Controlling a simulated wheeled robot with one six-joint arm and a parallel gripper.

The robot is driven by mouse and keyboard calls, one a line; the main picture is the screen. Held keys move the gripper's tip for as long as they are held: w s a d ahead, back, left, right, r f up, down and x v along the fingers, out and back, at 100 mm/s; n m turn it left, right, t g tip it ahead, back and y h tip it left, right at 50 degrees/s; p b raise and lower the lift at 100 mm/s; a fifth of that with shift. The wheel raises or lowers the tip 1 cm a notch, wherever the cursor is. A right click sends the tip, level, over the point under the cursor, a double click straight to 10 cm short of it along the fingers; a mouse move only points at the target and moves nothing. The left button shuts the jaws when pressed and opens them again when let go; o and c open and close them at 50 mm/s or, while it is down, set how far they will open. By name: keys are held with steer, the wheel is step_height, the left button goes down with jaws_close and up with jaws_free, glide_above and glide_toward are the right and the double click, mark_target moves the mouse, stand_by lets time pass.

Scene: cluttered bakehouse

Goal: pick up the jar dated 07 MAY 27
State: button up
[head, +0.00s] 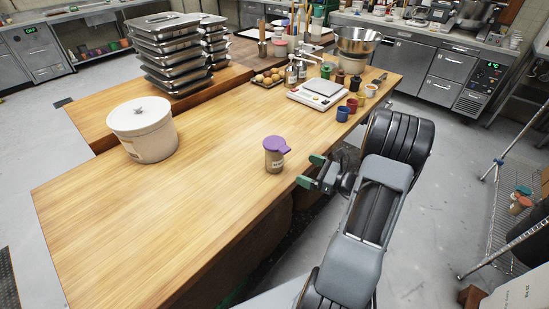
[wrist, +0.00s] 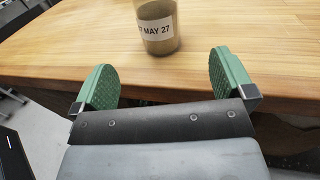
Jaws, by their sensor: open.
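A jar (head: 274,158) with a purple lid stands upright on the wooden table near its front edge. In the wrist view the jar (wrist: 157,42) is clear glass with brownish contents and a white label reading "MAY 27"; the day digits are mostly cut off, with perhaps a 7 showing. Its lid is out of that view. My gripper (wrist: 164,82) is open and empty, its green pads apart at the table edge, just short of the jar. In the head view my gripper (head: 311,171) is to the right of the jar.
The wooden table (head: 190,220) is clear to the left of the jar. A large white lidded tub (head: 145,138) stands at the left. Behind are stacked metal trays (head: 172,62), a scale (head: 318,95) and several small cups, including a blue one (head: 342,114).

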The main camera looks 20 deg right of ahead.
mark_target(283, 160)
steer(key=p+x, duration=0.2)
steer(key=x, duration=1)
steer(key=shift+a, duration=0.15)
steer(key=shift+c, duration=0.4)
steer(key=c, duration=1.1)
